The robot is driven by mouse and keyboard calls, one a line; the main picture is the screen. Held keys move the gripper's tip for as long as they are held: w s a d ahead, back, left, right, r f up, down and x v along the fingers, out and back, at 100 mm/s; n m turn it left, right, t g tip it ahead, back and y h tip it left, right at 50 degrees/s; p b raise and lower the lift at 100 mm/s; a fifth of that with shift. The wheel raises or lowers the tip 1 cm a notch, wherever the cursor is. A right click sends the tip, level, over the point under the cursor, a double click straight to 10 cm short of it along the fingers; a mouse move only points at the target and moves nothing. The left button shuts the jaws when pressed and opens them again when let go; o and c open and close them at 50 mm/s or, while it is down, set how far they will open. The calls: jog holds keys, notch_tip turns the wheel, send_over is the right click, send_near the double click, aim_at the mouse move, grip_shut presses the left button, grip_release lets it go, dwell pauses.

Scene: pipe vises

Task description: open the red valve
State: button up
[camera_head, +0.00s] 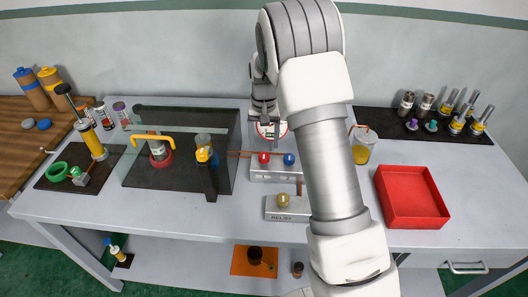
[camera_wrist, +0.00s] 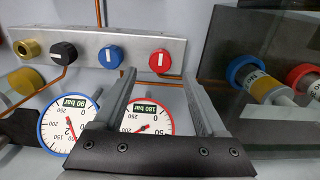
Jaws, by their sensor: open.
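The red valve (camera_head: 264,157) is a round red knob with a white line on the front of a grey panel (camera_head: 279,173). In the wrist view the red valve (camera_wrist: 160,61) shows just beyond and between the fingertips, and its white line runs roughly up and down. In the wrist view my gripper (camera_wrist: 158,73) is open and empty, apart from the knob as far as I can tell.
A blue knob (camera_wrist: 110,56) and a black knob (camera_wrist: 64,53) sit beside the red one. A red-rimmed gauge (camera_wrist: 147,117) and a blue-rimmed gauge (camera_wrist: 66,124) are close to the fingers. A dark glass case (camera_head: 218,150) stands left; a red tray (camera_head: 411,196) lies right.

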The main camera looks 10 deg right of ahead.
aim_at(264, 155)
notch_tip(264, 155, down, 5)
jog(key=shift+f, duration=0.15)
grip_shut()
dwell(0.4)
